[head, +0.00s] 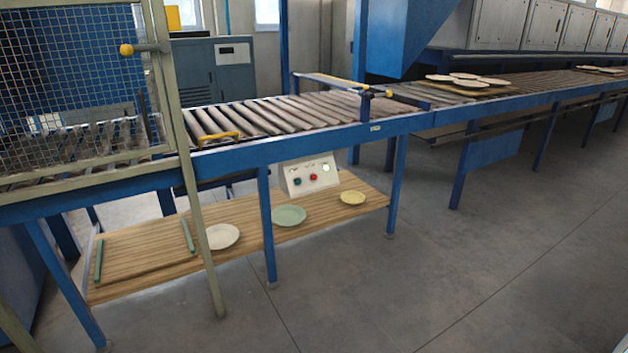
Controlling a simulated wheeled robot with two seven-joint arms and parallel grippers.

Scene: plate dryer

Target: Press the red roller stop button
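The red button (313,177) is on the sloped front of a small white control box (310,177) in the head view. A dark green button (298,181) sits to its left and a white round button or lamp (326,168) to its right. The box is below the blue roller conveyor frame, at the back edge of a low wooden shelf. The red button is unobstructed. Neither of my grippers shows in this view.
The roller conveyor (290,112) runs above the box. A blue leg (266,225) stands left of the box, another (397,185) right. A cream plate (222,236), green plate (289,215) and yellow plate (352,198) lie on the wooden shelf (150,245). The floor in front is clear.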

